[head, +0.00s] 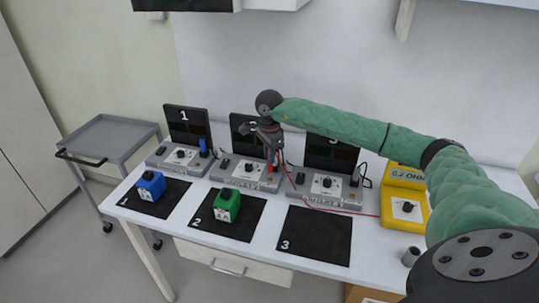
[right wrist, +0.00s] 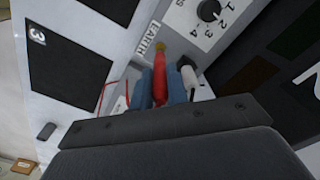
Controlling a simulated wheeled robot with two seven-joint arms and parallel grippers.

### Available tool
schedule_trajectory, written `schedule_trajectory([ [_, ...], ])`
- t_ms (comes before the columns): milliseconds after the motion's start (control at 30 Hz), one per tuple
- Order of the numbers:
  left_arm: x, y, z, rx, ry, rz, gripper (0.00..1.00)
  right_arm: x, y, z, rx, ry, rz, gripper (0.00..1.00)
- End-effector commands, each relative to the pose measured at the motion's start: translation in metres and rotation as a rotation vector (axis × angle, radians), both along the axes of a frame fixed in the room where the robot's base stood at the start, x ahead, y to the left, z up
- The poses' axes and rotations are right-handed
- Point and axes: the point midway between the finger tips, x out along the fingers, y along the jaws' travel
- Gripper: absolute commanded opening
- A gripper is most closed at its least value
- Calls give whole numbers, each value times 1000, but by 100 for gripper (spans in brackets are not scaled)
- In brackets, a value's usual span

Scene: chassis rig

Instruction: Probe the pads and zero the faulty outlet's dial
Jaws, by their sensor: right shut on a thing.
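My right gripper (head: 271,158) is shut on a red probe (right wrist: 159,82), which points down at a brass pad (right wrist: 160,47) beside the EARTH label on outlet 2 (head: 231,182). Tip and pad appear to meet; firm contact is hard to tell. Outlet 2's dial (head: 249,167) also shows in the right wrist view (right wrist: 209,10); its setting is unclear. Outlet 1 has a dial (head: 181,154), outlet 3 another (head: 327,183). The yellow meter (head: 404,190) reads 0.2 OHM. My left gripper is out of view.
A blue box (head: 151,185) sits on mat 1 and a green box (head: 227,204) on mat 2. Mat 3 (head: 316,236) is bare. A red lead (head: 330,208) runs across the table towards the meter. A trolley (head: 112,135) stands left.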

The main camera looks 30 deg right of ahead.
Motion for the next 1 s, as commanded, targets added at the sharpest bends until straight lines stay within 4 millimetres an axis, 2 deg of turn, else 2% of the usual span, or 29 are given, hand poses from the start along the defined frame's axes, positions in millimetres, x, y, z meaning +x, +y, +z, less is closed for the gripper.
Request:
schedule_trajectory([
  [1000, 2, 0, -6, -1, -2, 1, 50, 0, 0, -8, 0, 0, 0, 0],
])
